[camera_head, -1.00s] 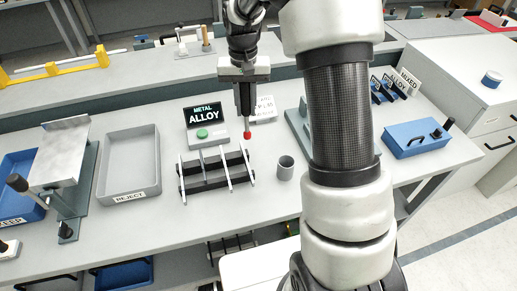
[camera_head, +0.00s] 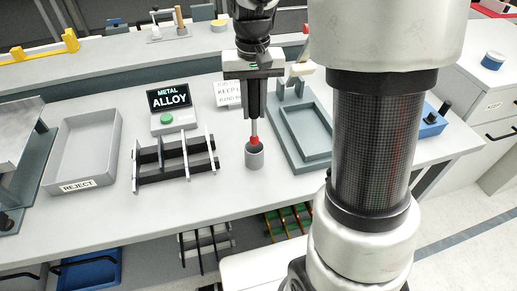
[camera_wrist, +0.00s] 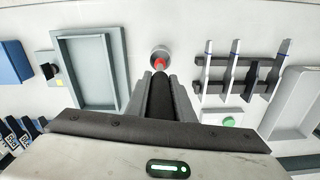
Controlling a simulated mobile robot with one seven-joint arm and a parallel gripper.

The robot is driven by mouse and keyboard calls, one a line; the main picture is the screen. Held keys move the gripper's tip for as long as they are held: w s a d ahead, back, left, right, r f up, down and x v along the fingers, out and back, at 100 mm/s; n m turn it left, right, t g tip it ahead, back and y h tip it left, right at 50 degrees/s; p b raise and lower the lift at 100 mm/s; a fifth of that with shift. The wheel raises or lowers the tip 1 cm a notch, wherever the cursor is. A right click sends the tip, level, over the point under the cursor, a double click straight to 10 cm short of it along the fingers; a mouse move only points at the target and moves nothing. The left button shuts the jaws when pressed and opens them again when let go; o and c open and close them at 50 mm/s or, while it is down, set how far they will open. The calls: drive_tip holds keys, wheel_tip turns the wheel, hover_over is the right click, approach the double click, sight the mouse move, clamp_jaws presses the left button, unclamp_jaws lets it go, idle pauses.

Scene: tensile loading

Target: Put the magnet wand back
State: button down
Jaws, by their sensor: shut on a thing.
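My gripper (camera_head: 254,98) is shut on the magnet wand, a rod with a dark handle, a thin metal shaft and a red tip (camera_head: 254,140). The wand hangs upright with its tip down. A small grey cup (camera_head: 254,158) stands on the bench right under the tip. In the head view the red tip is at the cup's mouth; whether it is inside the rim is hard to tell. In the wrist view the red tip (camera_wrist: 160,64) overlaps the lower part of the round cup (camera_wrist: 160,52).
A rack with several metal strips (camera_head: 175,160) stands left of the cup. The alloy display (camera_head: 170,98) with a green button is behind it. A grey-green frame fixture (camera_head: 280,135) is close on the right. The reject tray (camera_head: 110,130) is farther left. Bench in front of the cup is clear.

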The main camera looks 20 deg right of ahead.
sight(254, 137)
wheel_tip(254, 137, down, 8)
drive_tip(key=shift+f+b, duration=0.1)
drive_tip(key=shift+b, duration=0.25)
drive_tip(key=c, duration=1.5)
unclamp_jaws()
drive_tip(key=shift+f, duration=0.1)
drive_tip(key=shift+c, duration=0.2)
